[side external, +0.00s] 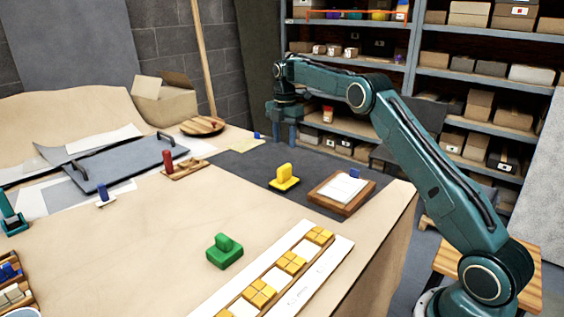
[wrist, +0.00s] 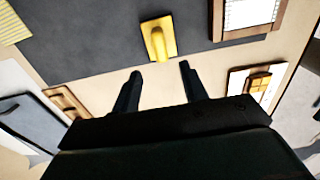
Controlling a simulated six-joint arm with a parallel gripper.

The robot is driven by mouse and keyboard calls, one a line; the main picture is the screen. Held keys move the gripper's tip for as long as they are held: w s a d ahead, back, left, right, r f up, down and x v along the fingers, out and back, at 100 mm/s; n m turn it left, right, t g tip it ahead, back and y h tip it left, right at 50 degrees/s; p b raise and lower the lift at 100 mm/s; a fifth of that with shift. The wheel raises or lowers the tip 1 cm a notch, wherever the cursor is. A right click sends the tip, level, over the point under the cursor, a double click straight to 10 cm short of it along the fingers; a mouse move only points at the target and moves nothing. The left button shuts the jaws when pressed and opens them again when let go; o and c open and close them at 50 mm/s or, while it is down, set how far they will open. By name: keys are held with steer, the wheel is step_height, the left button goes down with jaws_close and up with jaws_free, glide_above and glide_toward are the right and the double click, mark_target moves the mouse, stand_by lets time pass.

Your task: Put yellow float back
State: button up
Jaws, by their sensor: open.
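The yellow float (side external: 285,178) lies flat on the dark mat (side external: 238,166), its upright handle on top. In the wrist view the float (wrist: 157,42) sits just beyond my open fingers, near the centre top. My gripper (side external: 284,140) hangs in the air over the back of the mat, fingers down and empty; the fingertips also show in the wrist view (wrist: 160,70). A gap separates them from the float.
A framed board (side external: 332,203) lies right of the float. A green float (side external: 224,250) and a white panel with yellow tiles (side external: 328,249) are nearer the front. A wooden holder (side external: 187,172) with a red upright piece stands left. A grey tray (side external: 122,166) lies further left.

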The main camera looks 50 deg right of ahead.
steer(key=shift+r, duration=0.1)
stand_by(0.3)
steer(key=s+a+r+m+t, duration=0.3)
steer(key=s+a+r+m, duration=0.6)
steer(key=s+a+r, duration=0.6)
steer(key=s+a+f+m+t, duration=0.1)
steer(key=s+a+f+m, duration=0.1)
steer(key=s, duration=0.6)
steer(key=s+a+f+m, duration=0.2)
steer(key=s+m, duration=0.2)
steer(key=s, duration=0.5)
steer(key=s+a+f+m+t, duration=0.1)
steer(key=s+a+f+m, duration=0.1)
steer(key=s, duration=0.6)
steer(key=shift+s+a+f+m+t, duration=0.25)
steer(key=shift+s+f+m+t, duration=0.1)
steer(key=shift+m, duration=0.15)
